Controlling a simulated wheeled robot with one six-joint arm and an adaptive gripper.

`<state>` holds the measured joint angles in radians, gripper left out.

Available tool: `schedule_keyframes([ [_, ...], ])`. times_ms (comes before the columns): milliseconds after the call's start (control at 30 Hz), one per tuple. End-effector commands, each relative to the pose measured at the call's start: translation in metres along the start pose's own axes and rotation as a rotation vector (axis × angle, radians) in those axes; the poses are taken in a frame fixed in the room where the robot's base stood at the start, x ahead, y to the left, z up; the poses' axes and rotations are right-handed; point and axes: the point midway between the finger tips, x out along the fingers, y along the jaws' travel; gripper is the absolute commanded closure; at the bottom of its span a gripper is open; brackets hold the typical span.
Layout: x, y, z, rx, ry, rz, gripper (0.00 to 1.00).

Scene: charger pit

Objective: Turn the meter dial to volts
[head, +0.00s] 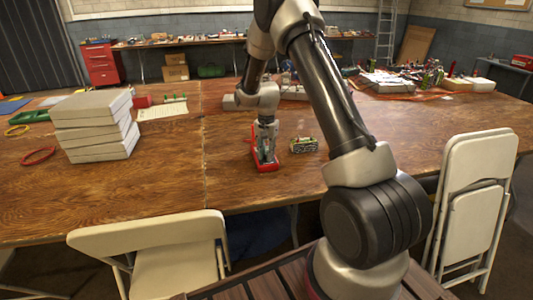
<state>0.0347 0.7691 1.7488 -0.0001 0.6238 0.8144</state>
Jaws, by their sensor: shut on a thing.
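The meter (263,165) is a red-cased device lying on the wooden table near its front middle. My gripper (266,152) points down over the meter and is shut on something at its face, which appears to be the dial. The fingers hide the dial, so I cannot tell which mark it points at. A small green circuit board (304,145) lies just right of the meter, apart from it.
A stack of pale boxes (95,125) stands on the left of the table (180,180). Papers and electronics (385,80) clutter the back right. Folding chairs (150,240) stand at the front edge, another chair (470,200) at right. The table around the meter's left side is clear.

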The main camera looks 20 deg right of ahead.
Motion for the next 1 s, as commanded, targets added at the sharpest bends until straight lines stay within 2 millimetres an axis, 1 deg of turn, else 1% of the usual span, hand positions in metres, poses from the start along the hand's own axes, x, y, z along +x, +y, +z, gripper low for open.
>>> schedule_keyframes([
  [400,0.000,0.000,0.000,0.006,0.001,-0.001,1.00],
  [433,0.000,0.000,0.000,0.006,0.001,-0.001,0.75],
  [533,0.000,0.000,0.000,0.006,0.001,-0.001,0.57],
  [567,0.000,0.000,0.000,0.006,0.001,-0.001,0.55],
  [867,-0.001,0.000,0.000,0.006,0.001,-0.001,0.55],
  [967,-0.008,0.000,0.000,0.006,0.001,-0.001,0.55],
  [1000,-0.014,-0.001,-0.001,0.006,0.001,-0.001,0.55],
])
